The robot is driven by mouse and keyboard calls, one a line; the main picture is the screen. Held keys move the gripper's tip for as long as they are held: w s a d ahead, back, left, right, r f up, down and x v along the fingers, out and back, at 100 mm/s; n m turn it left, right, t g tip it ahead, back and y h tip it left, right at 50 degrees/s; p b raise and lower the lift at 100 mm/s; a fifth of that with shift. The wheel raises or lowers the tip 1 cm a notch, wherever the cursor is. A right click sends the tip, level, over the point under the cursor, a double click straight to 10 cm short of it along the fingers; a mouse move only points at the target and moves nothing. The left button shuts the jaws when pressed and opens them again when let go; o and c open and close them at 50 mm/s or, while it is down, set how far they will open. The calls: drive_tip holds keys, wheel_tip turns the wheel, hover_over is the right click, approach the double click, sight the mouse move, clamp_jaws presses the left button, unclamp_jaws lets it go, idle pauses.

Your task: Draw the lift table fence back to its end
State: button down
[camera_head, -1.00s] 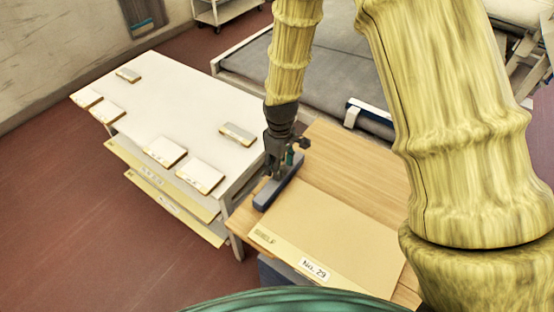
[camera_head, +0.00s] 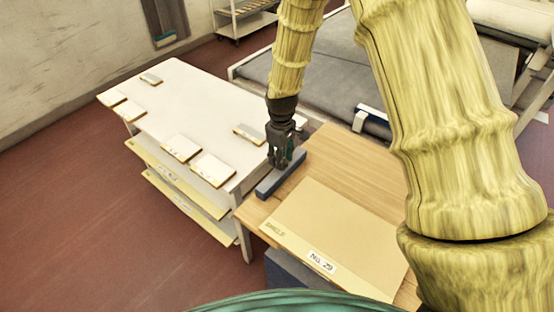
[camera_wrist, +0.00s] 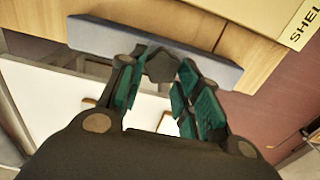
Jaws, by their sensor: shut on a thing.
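The lift table fence (camera_head: 268,188) is a blue-grey bar lying along the left part of the wooden lift table top (camera_head: 340,158). It also shows across the top of the wrist view (camera_wrist: 95,35). My gripper (camera_head: 282,162) is down at the fence, about midway along it. In the wrist view, my gripper (camera_wrist: 160,78) has its fingers closed around a dark grey piece (camera_wrist: 162,65) at the fence bar. Their exact contact is partly hidden by the fingers. A strip of bare wood lies between the fence and a tan board marked No. 29 (camera_head: 340,235).
A white table (camera_head: 200,110) with several small boxes stands close to the lift table's left side, with tan shelves below. A grey conveyor bed (camera_head: 325,70) lies behind. Open red floor (camera_head: 100,220) is at the left.

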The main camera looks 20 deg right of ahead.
drive_tip(key=shift+w+a+f, duration=0.3)
drive_tip(key=shift+a+f, duration=0.05)
drive_tip(key=shift+a, duration=0.1)
drive_tip(key=c, duration=1.3)
unclamp_jaws()
drive_tip(key=shift+d, duration=0.15)
drive_tip(key=o, duration=0.3)
drive_tip(key=shift+w, duration=0.2)
drive_tip(key=shift+r, duration=0.25)
wheel_tip(320, 180, up, 12)
drive_tip(key=shift+f, duration=0.2)
